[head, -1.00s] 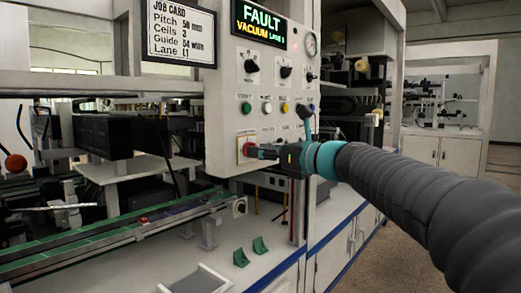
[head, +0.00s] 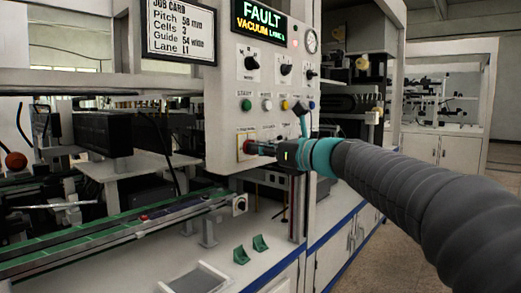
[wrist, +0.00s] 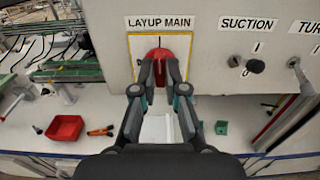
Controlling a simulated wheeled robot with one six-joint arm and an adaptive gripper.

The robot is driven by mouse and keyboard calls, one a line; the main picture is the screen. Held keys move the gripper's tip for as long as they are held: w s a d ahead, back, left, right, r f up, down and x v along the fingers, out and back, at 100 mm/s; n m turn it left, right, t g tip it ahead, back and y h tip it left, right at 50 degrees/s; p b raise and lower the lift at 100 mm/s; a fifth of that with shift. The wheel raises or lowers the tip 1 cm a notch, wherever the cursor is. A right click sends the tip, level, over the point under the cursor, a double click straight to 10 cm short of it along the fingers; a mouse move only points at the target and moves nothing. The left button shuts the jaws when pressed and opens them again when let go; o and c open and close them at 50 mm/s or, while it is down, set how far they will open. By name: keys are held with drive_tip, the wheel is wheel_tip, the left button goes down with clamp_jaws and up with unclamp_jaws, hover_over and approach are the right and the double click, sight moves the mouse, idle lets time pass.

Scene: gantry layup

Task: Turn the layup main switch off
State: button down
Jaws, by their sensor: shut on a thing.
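The layup main switch (wrist: 160,54) is a red knob on a yellow-edged plate under the label "LAYUP MAIN" in the wrist view. In the head view the switch (head: 244,147) sits low on the white control panel (head: 222,125). My gripper (wrist: 160,72) is shut on the red knob, one finger on each side. In the head view my gripper (head: 262,148) reaches the knob from the right. The fingers cover part of the knob, and I cannot tell its exact angle.
A display (head: 261,24) reads "FAULT VACUUM". A suction knob (wrist: 255,66) and another switch (wrist: 294,62) lie right of the main switch. Below are a red bin (wrist: 65,128), green brackets (head: 241,255) and a green-topped rail (head: 120,231).

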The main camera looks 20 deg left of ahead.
drive_tip(key=shift+f, duration=0.1)
drive_tip(key=n+b, duration=1.1)
drive_tip(key=n, duration=0.6)
drive_tip(key=shift+s+a+f, duration=0.1)
drive_tip(key=shift+n, duration=0.5)
drive_tip(key=c, duration=1.2)
unclamp_jaws()
